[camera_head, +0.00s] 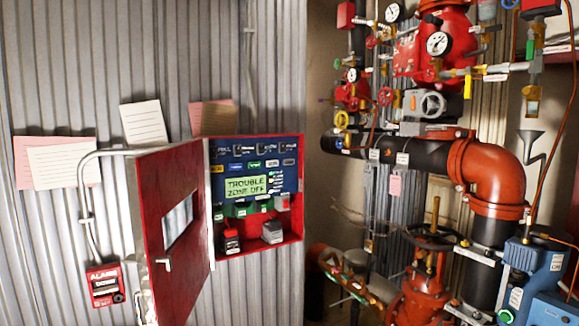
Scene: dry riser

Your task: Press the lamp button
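A red alarm panel box (299,226) is fixed to the corrugated wall, and its red door (150,235) stands open to the left. Inside is a blue control face (286,186) with a lit green display (245,187) reading "TROUBLE ZONE OFF". A row of small dark labelled parts (262,149) runs along the top, with small coloured labels or buttons (254,164) below it. Their text is too small to read, so I cannot tell which is the lamp button. Neither of my grippers shows in this view.
Red and black pipes with gauges (438,43) and valves fill the right side. A red valve (428,290) stands low right of the panel. A red alarm box (104,286) hangs at lower left.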

